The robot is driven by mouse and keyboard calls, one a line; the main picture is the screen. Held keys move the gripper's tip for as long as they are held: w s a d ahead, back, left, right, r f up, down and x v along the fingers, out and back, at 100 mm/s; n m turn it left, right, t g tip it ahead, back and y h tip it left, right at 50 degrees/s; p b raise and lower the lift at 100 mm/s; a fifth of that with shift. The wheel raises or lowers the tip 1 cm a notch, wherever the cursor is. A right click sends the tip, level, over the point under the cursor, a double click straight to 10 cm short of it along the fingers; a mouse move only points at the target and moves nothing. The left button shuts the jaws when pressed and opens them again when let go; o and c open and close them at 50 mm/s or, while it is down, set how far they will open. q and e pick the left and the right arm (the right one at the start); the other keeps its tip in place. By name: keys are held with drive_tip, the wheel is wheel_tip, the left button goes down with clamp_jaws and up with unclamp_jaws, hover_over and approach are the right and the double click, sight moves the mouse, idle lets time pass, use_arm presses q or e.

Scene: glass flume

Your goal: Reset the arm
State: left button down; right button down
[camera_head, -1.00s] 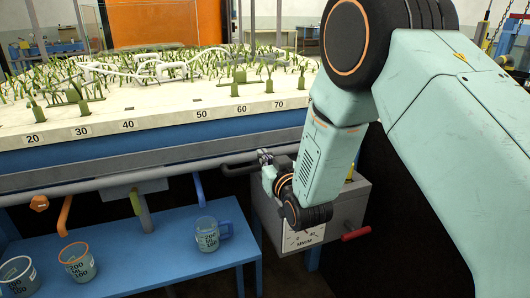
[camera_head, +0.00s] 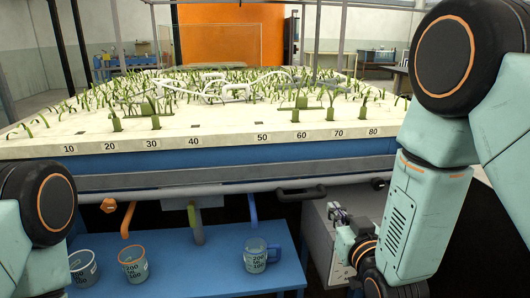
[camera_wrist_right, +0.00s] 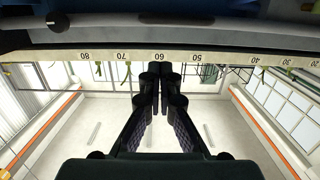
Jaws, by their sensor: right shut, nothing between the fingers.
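My right arm comes in from the right in the head view. Its gripper (camera_head: 338,213) is small and partly hidden there, in front of the grey box below the flume edge. In the right wrist view the two dark fingers (camera_wrist_right: 160,75) meet at the tips, shut with nothing between them. The flume's numbered edge shows beyond them in that view. My left arm shows only in part at the left edge of the head view, and its gripper is out of frame.
The flume bed (camera_head: 220,125) with green plants spans the back. A rail (camera_head: 140,195) and a black handle (camera_head: 301,194) run along its front. Several measuring cups, one with a blue handle (camera_head: 256,256), stand on a blue bench (camera_head: 215,255). A grey box (camera_head: 318,240) is at the right.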

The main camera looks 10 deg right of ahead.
drive_tip(key=s+d+f+g, duration=0.1)
drive_tip(key=s+f+g, duration=0.9)
drive_tip(key=s+f, duration=0.8)
drive_tip(key=s+f+g, duration=0.3)
drive_tip(key=s+f, duration=0.2)
drive_tip(key=s, duration=0.4)
drive_tip(key=s+f+g, duration=0.3)
drive_tip(key=s+f, duration=0.3)
drive_tip(key=s, duration=0.4)
drive_tip(key=shift+m+g+h, duration=0.3)
drive_tip(key=shift+m+g, duration=0.1)
drive_tip(key=shift+d, duration=0.15)
